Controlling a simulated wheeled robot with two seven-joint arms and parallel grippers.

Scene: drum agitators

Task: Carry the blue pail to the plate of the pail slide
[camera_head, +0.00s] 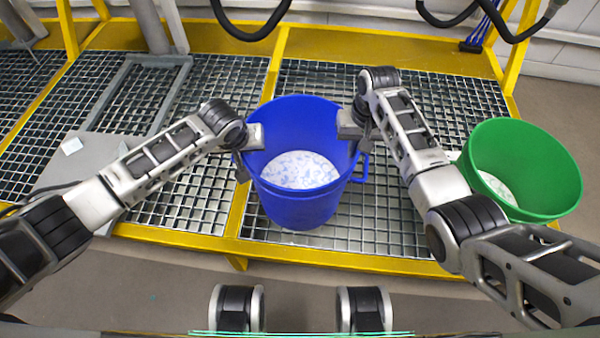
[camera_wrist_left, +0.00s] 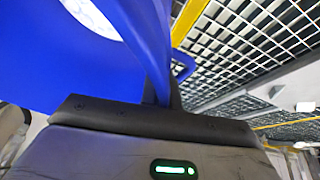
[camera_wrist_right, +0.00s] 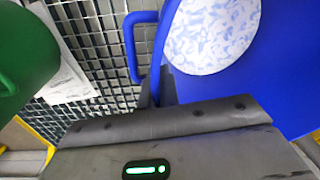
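The blue pail (camera_head: 300,205) stands upright between my two grippers over the yellow-edged grating, with pale blue-white contents inside. I cannot tell whether its base touches the grating. My left gripper (camera_head: 246,150) is at the pail's left rim, and the left wrist view shows the pail wall (camera_wrist_left: 152,45) running down between its fingers. My right gripper (camera_head: 353,140) is at the right rim, and the right wrist view shows the wall (camera_wrist_right: 168,80) between its fingers. Both look shut on it, fingertips mostly hidden. A grey flat plate (camera_head: 88,155), apparently the slide's plate, lies on the grating at left.
A green pail (camera_head: 525,170) with similar contents stands at the right edge, beside my right arm. A grey rectangular frame (camera_head: 120,75) lies at the back left. Yellow rails (camera_head: 285,45) and dark hoses (camera_head: 250,30) are at the back.

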